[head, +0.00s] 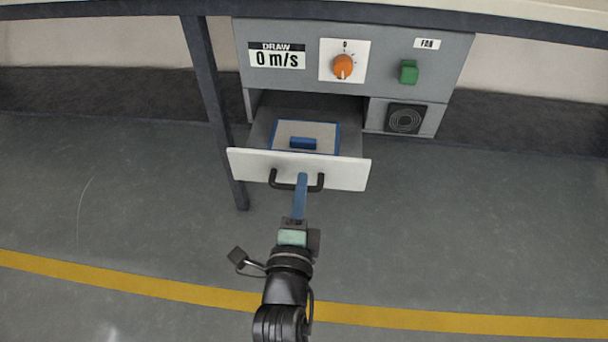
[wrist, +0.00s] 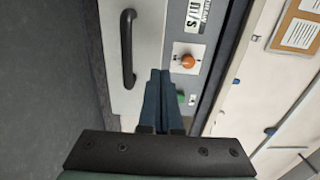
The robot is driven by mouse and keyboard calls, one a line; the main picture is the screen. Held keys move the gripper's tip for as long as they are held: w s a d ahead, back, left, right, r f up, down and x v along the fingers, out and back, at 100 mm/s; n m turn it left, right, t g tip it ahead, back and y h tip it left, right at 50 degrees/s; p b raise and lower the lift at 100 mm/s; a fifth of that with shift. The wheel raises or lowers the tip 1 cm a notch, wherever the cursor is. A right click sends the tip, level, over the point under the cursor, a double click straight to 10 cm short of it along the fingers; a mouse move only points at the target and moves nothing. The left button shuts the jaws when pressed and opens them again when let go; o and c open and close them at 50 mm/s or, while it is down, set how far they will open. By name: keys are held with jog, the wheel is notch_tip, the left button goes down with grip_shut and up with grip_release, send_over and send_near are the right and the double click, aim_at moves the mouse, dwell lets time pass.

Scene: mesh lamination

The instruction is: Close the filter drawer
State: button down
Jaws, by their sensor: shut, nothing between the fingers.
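The filter drawer is pulled out of the grey unit, its white front (head: 345,172) facing me; the front also shows in the wrist view (wrist: 150,38). A black bar handle (head: 280,183) is on the front; it also shows in the wrist view (wrist: 128,50). Inside lies a filter panel (head: 318,130) with a blue frame and a blue grip. My gripper (head: 302,177) has its blue fingers together and empty, at the middle of the drawer front and overlapping the handle in the head view. In the wrist view the fingertips (wrist: 160,75) appear beside the handle. I cannot tell whether they touch the front.
Above the drawer are a draw display (head: 277,59) reading 0 m/s, an orange knob (head: 343,67) and a green fan switch (head: 409,72). A round vent (head: 405,118) is right of the drawer opening. A dark table leg (head: 215,110) stands close on the left. The floor in front is clear.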

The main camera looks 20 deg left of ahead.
aim_at(306, 158)
jog(key=shift+b+x, duration=0.4)
jog(key=shift+x, duration=1.65)
